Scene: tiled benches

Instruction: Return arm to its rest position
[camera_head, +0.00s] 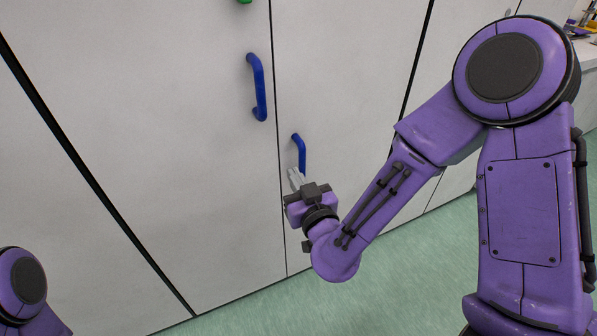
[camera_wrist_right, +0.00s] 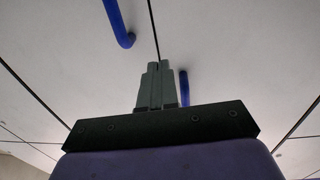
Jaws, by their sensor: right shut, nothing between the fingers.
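My right arm (camera_head: 400,175) comes in from the right and reaches toward the cabinet front. My right gripper (camera_head: 295,178) is shut and empty, just below and left of the lower blue handle (camera_head: 301,152). In the right wrist view the fingertips (camera_wrist_right: 155,72) are together, with the lower blue handle (camera_wrist_right: 184,86) to their right. The longer blue handle (camera_wrist_right: 118,22) shows at upper left there, and in the head view it is on the left door (camera_head: 258,88). Whether the fingers touch the door is hard to tell. Of my left arm, only a purple joint (camera_head: 22,285) shows; its gripper is not in view.
Tall white cabinet doors (camera_head: 150,150) fill the left and middle and look closed. Green floor (camera_head: 400,260) lies clear in front of them. A bench (camera_head: 588,48) with small items stands at the top right. A green handle (camera_head: 244,2) is cut off at the top.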

